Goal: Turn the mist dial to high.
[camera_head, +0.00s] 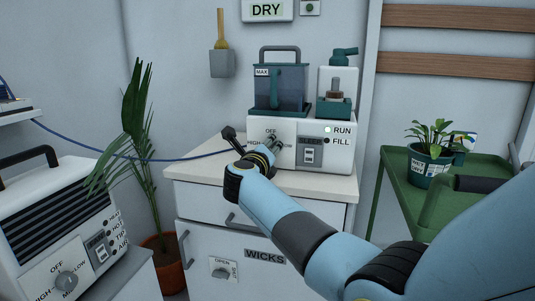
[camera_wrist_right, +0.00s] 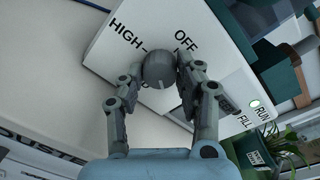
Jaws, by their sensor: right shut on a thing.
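The mister (camera_head: 286,157) is a white box on the cabinet, with a clear tank (camera_head: 281,90) marked MAX on top. Its round grey mist dial (camera_wrist_right: 158,68) shows in the right wrist view, between the words HIGH and OFF. My right gripper (camera_head: 271,143) reaches the mister's front below the OFF label and mostly hides the dial in the head view. In the wrist view the right gripper (camera_wrist_right: 161,76) has a finger on each side of the dial and is shut on it. A pale mark shows on the dial's near side; its exact setting is unclear. My left gripper is not in view.
A switch (camera_head: 310,152) and a lit RUN lamp (camera_head: 327,129) sit right of the dial. A blue cord (camera_head: 130,157) runs toward the cabinet. Another white machine (camera_head: 62,215) with a dial stands left, a palm (camera_head: 140,140) behind it. A green cart (camera_head: 393,181) stands right.

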